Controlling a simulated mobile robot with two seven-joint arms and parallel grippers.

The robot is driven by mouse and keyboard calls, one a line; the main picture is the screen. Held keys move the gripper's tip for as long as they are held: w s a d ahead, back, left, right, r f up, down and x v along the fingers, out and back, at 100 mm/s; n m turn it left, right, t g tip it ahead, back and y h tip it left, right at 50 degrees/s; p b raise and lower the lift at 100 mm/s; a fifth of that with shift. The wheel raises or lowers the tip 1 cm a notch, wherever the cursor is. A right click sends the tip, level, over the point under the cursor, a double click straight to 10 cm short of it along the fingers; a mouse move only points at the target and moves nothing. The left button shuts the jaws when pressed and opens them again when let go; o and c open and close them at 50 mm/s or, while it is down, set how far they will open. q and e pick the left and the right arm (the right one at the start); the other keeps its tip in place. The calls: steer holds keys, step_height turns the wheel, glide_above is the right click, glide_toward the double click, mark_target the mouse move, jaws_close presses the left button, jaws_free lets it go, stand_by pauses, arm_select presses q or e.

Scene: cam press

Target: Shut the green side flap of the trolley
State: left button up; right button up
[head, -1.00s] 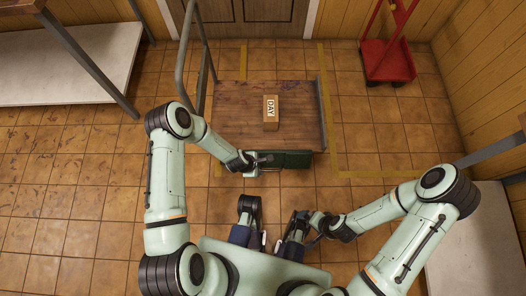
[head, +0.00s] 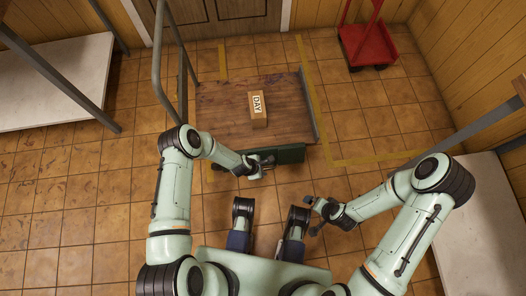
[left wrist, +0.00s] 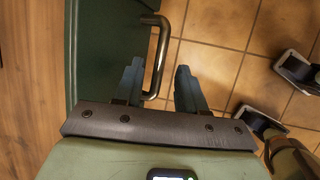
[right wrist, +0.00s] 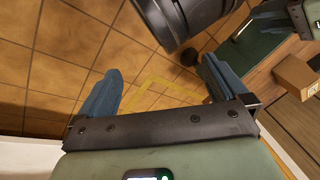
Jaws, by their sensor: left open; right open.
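The trolley has a brown wooden deck (head: 225,110), and its green side flap (head: 290,154) lies along the near edge in the head view. The flap hangs outward or down there; its exact angle is hard to tell. In the left wrist view the green flap (left wrist: 105,50) fills the left part and carries a bent metal handle (left wrist: 162,45). My left gripper (head: 270,162) is at the flap, open, with the handle between its fingers (left wrist: 158,75) in the picture; contact cannot be told. My right gripper (head: 311,214) is open and empty, well short of the trolley.
A cardboard box (head: 257,117) marked DAY stands on the deck. A grey rail (head: 157,60) rises at the trolley's left. A red hand truck (head: 368,48) stands back right, with pale shelves (head: 60,90) at left and a white bench (head: 480,210) at right. Tiled floor lies clear between.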

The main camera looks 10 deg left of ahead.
arm_select(q)
steer(key=shift+x, duration=0.85)
arm_select(e)
steer(key=shift+w+d+f, duration=0.25)
steer(key=shift+w+f, duration=0.05)
steer(key=shift+w, duration=0.2)
arm_select(q)
jaws_close()
steer(key=shift+r+b, duration=0.1)
steer(key=shift+b, duration=0.2)
arm_select(e)
steer(key=shift+w+f, duration=0.1)
